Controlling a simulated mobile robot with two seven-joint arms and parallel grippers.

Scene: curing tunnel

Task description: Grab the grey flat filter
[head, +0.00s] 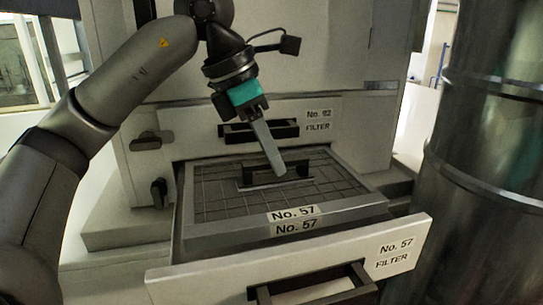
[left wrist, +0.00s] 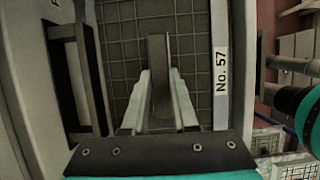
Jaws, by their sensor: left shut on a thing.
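The grey flat filter (head: 222,202) is a gridded panel with a white "No. 57" label and a black bar handle (head: 246,183) on top. It lies level in the pulled-out drawer (head: 165,281); I cannot tell whether it is lifted off the drawer bottom. My left gripper (head: 277,170) reaches down from above with its fingers at the handle. In the left wrist view the two pale fingers (left wrist: 160,92) are closed on either side of the dark handle (left wrist: 158,58), with the filter's grid (left wrist: 118,50) beneath.
A closed "No. 02" filter drawer (head: 330,112) sits just behind and above. The drawer's front has a black handle (head: 312,288). A large metal drum (head: 482,165) stands close on the right. Black knobs (head: 158,192) are on the cabinet at left. The space above the filter's front part is free.

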